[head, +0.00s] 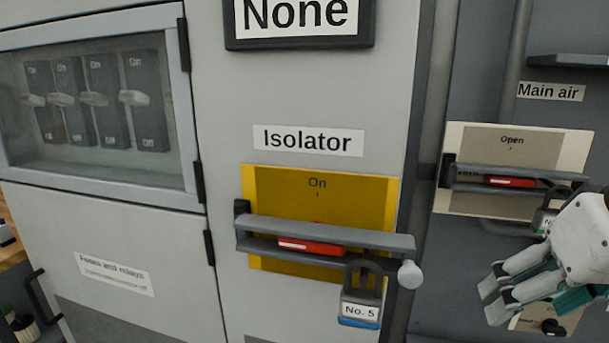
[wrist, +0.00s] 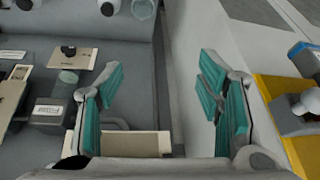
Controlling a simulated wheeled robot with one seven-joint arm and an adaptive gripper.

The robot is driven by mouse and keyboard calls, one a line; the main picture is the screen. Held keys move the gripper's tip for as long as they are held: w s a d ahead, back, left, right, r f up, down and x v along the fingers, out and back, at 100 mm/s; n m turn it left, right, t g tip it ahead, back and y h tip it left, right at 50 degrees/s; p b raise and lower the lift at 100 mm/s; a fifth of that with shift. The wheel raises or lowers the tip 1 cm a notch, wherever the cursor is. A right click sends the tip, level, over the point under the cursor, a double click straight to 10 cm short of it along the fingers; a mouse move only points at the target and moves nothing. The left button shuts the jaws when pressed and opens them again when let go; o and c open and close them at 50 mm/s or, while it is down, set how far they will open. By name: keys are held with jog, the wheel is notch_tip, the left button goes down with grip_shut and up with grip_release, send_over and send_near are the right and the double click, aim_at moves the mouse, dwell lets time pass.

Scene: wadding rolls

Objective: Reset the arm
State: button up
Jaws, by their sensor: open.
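My gripper (head: 497,292) is at the right edge of the head view, in front of the lower part of the Main air panel. In the wrist view my gripper (wrist: 160,90) shows its two teal-padded fingers spread wide with nothing between them. The head view shows no contact with the padlock on the Main air lever (head: 515,181), though part of that padlock is hidden behind my gripper. The rest of my arm is mostly out of the head view.
The yellow Isolator plate (head: 265,190) carries a grey lever (head: 350,237) with a padlock marked No. 5 (head: 360,309) hanging from it. A windowed switch box (head: 95,187) is at left. A dark shelf (head: 570,61) juts out at upper right.

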jog(key=s+a+f+n+g, duration=0.1)
jog(key=s+a+f+g, duration=0.3)
jog(key=s+f, duration=0.45)
notch_tip(320, 180, up, 16)
jog(key=a+t+p, duration=0.1)
jog(key=t+p, duration=0.2)
jog(key=p, duration=1.1)
jog(key=shift+s, duration=0.45)
jog(key=shift+a, duration=0.1)
